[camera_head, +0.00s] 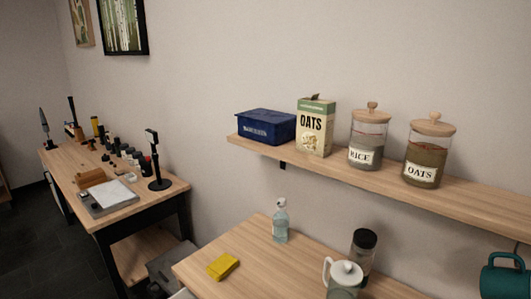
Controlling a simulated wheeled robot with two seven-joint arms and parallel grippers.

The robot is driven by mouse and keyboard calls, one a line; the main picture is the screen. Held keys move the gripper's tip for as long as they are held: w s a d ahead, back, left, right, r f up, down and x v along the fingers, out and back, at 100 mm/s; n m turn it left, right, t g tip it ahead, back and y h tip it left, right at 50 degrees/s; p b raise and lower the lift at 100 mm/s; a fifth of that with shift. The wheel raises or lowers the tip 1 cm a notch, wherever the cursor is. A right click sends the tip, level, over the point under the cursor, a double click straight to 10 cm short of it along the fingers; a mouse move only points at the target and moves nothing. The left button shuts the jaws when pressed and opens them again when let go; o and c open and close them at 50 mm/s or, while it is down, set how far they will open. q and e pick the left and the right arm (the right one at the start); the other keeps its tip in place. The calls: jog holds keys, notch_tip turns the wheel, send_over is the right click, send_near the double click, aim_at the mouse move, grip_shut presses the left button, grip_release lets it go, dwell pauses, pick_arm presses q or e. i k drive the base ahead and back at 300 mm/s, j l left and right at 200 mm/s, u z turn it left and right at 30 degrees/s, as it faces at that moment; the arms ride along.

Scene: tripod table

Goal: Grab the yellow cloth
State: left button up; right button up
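The yellow cloth (223,266) is a small folded pad lying flat on the wooden table (258,250) at the lower middle of the head view, near the table's left edge. Nothing touches it. Neither of my grippers is in the head view.
A clear bottle (280,221) stands right of and behind the cloth. A white jug (343,279) and a dark-lidded jar (363,248) stand further right. Above, a wall shelf (385,183) holds a blue box, an oats carton and jars. A teal mug (503,277) hangs at the right.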

aim_at(223, 264)
jog(key=j+u, duration=0.75)
jog(key=k+j, duration=0.05)
jog(key=j, duration=0.05)
